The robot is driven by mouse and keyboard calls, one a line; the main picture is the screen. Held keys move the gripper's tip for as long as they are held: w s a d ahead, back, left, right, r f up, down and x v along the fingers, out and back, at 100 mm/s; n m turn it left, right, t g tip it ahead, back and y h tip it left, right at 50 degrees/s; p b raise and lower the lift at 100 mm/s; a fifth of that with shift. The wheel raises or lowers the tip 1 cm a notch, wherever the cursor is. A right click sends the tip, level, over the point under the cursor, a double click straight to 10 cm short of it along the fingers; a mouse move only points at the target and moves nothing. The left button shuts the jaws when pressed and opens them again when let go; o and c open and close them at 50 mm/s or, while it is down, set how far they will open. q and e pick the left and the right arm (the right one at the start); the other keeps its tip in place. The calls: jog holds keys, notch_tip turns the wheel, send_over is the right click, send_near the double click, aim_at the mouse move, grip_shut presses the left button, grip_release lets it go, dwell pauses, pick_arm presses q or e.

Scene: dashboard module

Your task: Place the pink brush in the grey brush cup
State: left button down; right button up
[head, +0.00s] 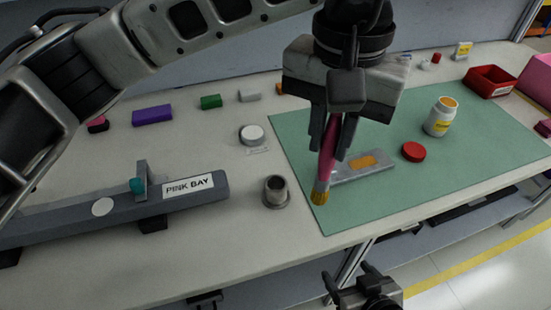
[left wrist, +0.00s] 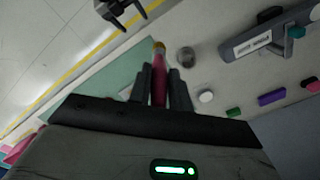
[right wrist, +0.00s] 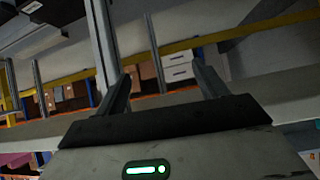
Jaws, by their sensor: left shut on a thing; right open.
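The pink brush (head: 327,158) hangs bristles down from my left gripper (head: 335,140), with yellowish bristles at its lower end. My left gripper is shut on its handle, above the left part of the green mat. In the left wrist view the brush (left wrist: 158,85) points out between the fingers. The grey brush cup (head: 275,191) stands upright on the table, to the left of the brush and apart from it; it also shows in the left wrist view (left wrist: 186,57). My right gripper (head: 345,281) is open and empty, below the table's front edge.
A grey bar labelled PINK BAY (head: 190,185) lies at the left. The green mat (head: 440,185) holds a grey plate (head: 362,168), a red lid (head: 413,152) and a white jar (head: 440,117). A red tray (head: 490,81) stands behind. Table around the cup is clear.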

pick_arm(q)
jog(key=w+a+f+b, duration=0.2)
jog(key=w+a+f, duration=0.1)
jog(key=f, duration=0.3)
jog(key=w+a+f+b, duration=0.2)
jog(key=w+a+f, duration=0.1)
jog(key=w+f, duration=0.2)
jog(key=shift+w+a+f, duration=0.35)
jog(key=shift+f, duration=0.05)
jog(key=c, duration=1.3)
grip_release()
pick_arm(e)
jog(key=shift+s+a+f, duration=0.1)
jog(key=shift+a+f, duration=0.4)
jog(key=shift+f, duration=0.3)
pick_arm(q)
jog(key=shift+r, duration=0.1)
notch_tip(320, 180, up, 12)
jog(key=shift+b, duration=0.35)
pick_arm(e)
jog(key=shift+f, duration=0.15)
